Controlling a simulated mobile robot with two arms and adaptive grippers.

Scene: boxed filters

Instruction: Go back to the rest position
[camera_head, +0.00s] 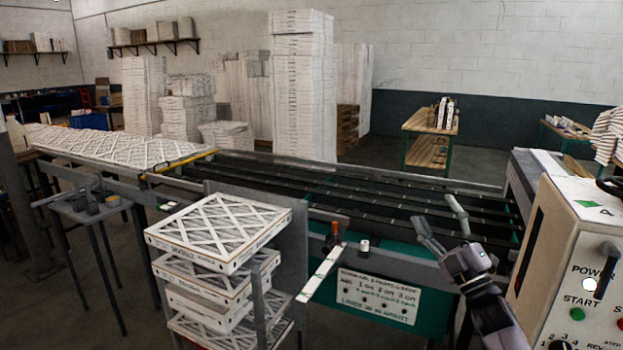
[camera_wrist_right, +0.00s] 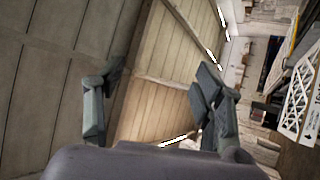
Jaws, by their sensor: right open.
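My right gripper (camera_head: 445,225) is in the head view at the lower right, raised in front of the conveyor with its fingers spread and nothing between them. In the right wrist view the two fingers (camera_wrist_right: 155,105) are apart and empty. A stack of boxed filters (camera_head: 220,232) with white lattice tops stands at the front, left of my right gripper and well apart from it. My left gripper is not in the head view.
The dark conveyor (camera_head: 350,190) runs across the middle, with more filters (camera_head: 120,148) at its left end. A control box (camera_head: 580,260) with a POWER lever and START button stands close on the right. A lettered sign (camera_head: 378,295) hangs on the front. Tall white stacks (camera_head: 302,90) stand behind.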

